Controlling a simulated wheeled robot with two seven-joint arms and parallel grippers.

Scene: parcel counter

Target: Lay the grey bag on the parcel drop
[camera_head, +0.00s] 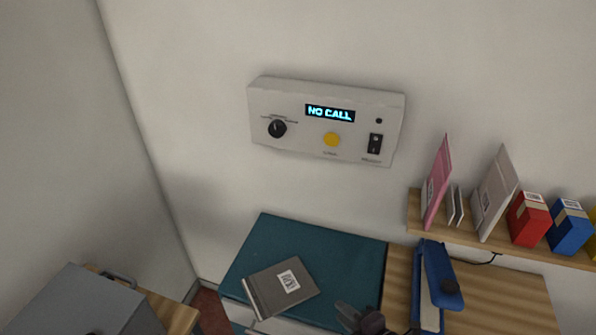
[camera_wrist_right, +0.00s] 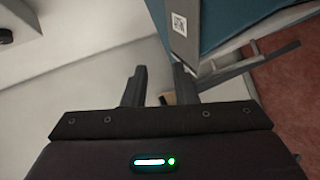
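The grey bag (camera_head: 284,286), flat with a white printed label, lies on the teal surface (camera_head: 318,243), which appears to be the parcel drop. Its near left corner reaches the front edge of that surface. The bag also shows at the top of the right wrist view (camera_wrist_right: 180,40), beside the teal surface (camera_wrist_right: 225,20). My right gripper (camera_head: 358,318) is at the bottom of the head view, to the right of the bag and apart from it. In the wrist view its two fingers (camera_wrist_right: 160,88) stand apart with nothing held between them. My left gripper is not in view.
A wall panel (camera_head: 290,101) reads "NO CALL". A wooden shelf (camera_head: 520,246) at right holds pink and pale envelopes plus red and blue boxes. A blue device (camera_head: 430,265) stands on the wooden counter (camera_head: 500,300). A grey box (camera_head: 85,300) stands at lower left.

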